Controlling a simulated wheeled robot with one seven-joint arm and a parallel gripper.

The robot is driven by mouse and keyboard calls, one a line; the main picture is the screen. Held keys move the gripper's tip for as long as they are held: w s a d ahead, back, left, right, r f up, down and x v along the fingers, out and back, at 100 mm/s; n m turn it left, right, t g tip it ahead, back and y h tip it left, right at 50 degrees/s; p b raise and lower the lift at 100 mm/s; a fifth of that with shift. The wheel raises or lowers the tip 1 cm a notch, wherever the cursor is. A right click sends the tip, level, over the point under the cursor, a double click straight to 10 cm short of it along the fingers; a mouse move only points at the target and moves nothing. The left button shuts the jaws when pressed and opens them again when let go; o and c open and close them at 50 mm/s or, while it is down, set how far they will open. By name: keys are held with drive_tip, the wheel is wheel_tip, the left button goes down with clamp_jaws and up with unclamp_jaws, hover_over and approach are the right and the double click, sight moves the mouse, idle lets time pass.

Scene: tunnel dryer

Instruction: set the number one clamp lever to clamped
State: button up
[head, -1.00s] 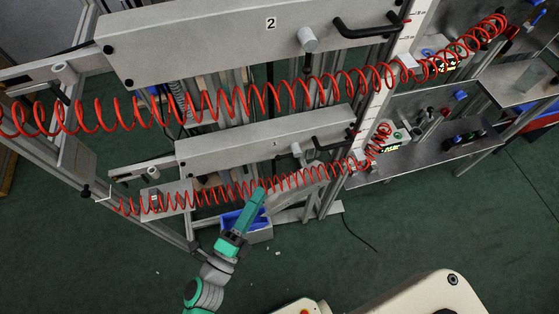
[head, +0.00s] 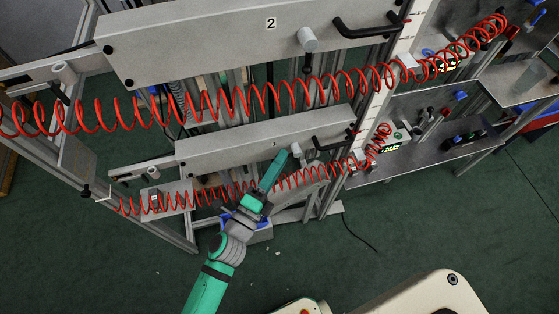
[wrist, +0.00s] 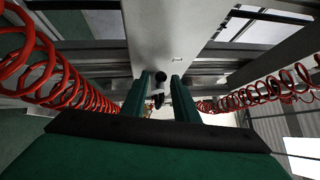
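The grey beam marked 1 (head: 225,147) is the lower of two in the head view. A grey cylindrical knob (head: 296,151) and a bent black handle (head: 333,144) sit at its right end. I cannot tell for sure which part is the clamp lever, or its setting. My gripper (head: 282,156) is in front of the beam, its tip close to the left of the grey knob. In the wrist view my gripper (wrist: 159,84) has its two green fingers apart. Between them shows a small black and pale part (wrist: 158,100); contact cannot be seen.
A red coiled hose (head: 205,196) runs along the lower beam, beside my gripper. Another coiled hose (head: 205,108) crosses below the beam marked 2 (head: 215,40). A blue bin (head: 258,236) is under my arm. A metal shelf (head: 425,152) stands right. The green floor is open in front.

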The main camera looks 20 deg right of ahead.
drive_tip(key=shift+w+d, duration=0.15)
drive_tip(key=shift+w, duration=0.05)
drive_tip(key=shift+s, duration=0.15)
clamp_jaws()
